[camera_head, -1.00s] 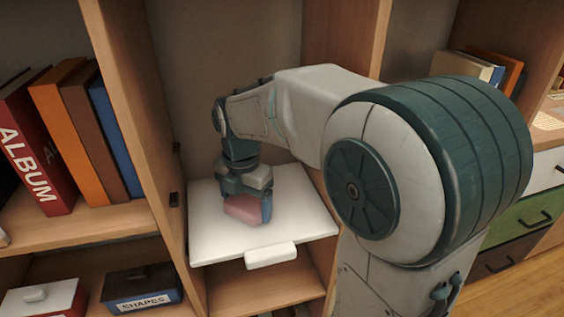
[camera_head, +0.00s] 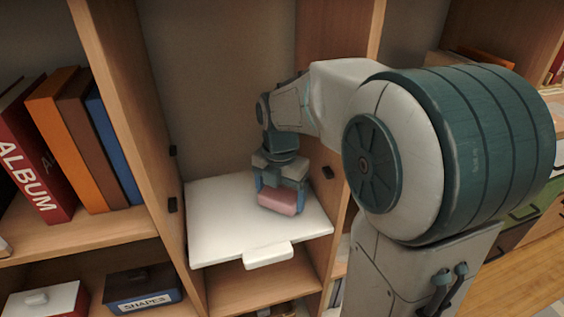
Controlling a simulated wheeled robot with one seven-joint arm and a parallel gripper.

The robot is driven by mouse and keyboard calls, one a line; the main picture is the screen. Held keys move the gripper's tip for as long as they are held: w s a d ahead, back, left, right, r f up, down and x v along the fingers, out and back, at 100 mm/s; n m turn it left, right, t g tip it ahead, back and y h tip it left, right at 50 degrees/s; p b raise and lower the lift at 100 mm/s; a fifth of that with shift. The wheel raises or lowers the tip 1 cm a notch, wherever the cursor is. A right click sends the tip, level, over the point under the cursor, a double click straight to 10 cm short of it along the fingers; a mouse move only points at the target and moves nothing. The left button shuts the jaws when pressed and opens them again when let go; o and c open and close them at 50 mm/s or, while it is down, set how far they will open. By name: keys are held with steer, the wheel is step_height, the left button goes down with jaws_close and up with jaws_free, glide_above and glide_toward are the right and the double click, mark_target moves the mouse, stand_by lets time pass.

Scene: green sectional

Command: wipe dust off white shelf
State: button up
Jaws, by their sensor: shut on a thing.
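The white shelf (camera_head: 215,222) sits in the middle bay of the wooden bookcase, with a white handle (camera_head: 268,255) at its front edge. My gripper (camera_head: 281,192) points down over the right part of the shelf. It is shut on a pink block-shaped thing (camera_head: 278,201), which looks like a sponge or eraser. The pink thing is at the shelf surface; whether it presses on it I cannot tell. No dust shows clearly on the visible part of the shelf. My arm hides part of the bay's right side.
Wooden side panels (camera_head: 130,120) bound the bay left and right. Books, including a red album (camera_head: 35,160), stand on the left shelf. A dark box labelled SHAPES (camera_head: 143,288) and a red box with a white lid (camera_head: 45,300) sit below left.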

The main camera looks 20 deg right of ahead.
step_height(320, 180, up, 8)
steer(key=p, duration=0.5)
steer(key=shift+a+f+p, duration=0.1)
steer(key=shift+f+p, duration=0.05)
steer(key=shift+p, duration=0.2)
